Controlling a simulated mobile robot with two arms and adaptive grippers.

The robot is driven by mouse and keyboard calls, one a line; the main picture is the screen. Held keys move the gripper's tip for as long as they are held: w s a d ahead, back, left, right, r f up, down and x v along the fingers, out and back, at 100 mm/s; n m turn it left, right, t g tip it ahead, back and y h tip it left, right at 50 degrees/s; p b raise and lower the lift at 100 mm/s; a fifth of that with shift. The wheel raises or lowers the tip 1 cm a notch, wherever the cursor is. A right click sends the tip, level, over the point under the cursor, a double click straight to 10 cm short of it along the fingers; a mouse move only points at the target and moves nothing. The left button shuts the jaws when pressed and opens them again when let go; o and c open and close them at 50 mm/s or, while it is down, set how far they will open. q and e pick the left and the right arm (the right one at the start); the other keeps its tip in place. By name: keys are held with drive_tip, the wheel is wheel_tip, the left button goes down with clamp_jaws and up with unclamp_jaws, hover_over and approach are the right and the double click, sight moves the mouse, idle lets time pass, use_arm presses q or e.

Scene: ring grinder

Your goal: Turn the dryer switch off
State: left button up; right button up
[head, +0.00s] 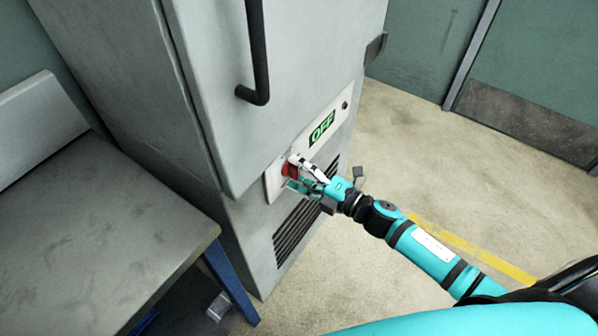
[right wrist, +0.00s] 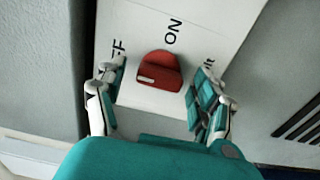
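The dryer is a tall grey cabinet (head: 290,60) with a white control panel (head: 273,183) low on its front. A green display (head: 322,127) on the panel reads OFF. The red rotary switch (head: 289,169) is partly hidden by my right gripper (head: 305,174). In the right wrist view the red switch (right wrist: 160,68) lies between the two spread fingers of my right gripper (right wrist: 158,82), with gaps on both sides. Its white mark is on its left side, towards a partly hidden label ending in "FF"; "ON" is above it. My left gripper is not in view.
A black door handle (head: 258,60) hangs above the panel. A vent grille (head: 297,228) is below it. A grey bench (head: 100,240) with blue legs stands at the left. The floor (head: 430,180) to the right is clear, with a yellow line.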

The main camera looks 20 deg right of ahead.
drive_tip(key=v, duration=1.2)
idle(0.3)
drive_tip(key=d+f+m+h+p, duration=0.1)
drive_tip(key=d+f+m+h, duration=0.3)
drive_tip(key=f, duration=0.4)
drive_tip(key=d+f+m+h+p, duration=0.1)
drive_tip(key=d+f+m+h, duration=0.2)
drive_tip(key=f+m, duration=0.3)
drive_tip(key=s+d+f+m+g+h+p, duration=0.1)
drive_tip(key=s+f+m+g+h, duration=0.15)
drive_tip(key=s+f, duration=0.45)
drive_tip(key=s+d+f+m+g+h+p, duration=0.1)
drive_tip(key=s+f+m+g, duration=0.25)
drive_tip(key=f, duration=0.65)
drive_tip(key=s+a+f+m+g, duration=0.2)
drive_tip(key=s+f, duration=0.2)
drive_tip(key=s, duration=0.4)
drive_tip(key=s+a+f+m+g+p, duration=0.1)
drive_tip(key=s+a+f+m+g, duration=0.1)
drive_tip(key=s, duration=0.5)
drive_tip(key=s+a+f+m+g, duration=0.3)
drive_tip(key=s+f, duration=0.3)
drive_tip(key=s, duration=0.2)
drive_tip(key=shift+s+a+f+p, duration=0.15)
drive_tip(key=shift+s+a+p, duration=0.1)
drive_tip(key=shift+s+p, duration=0.05)
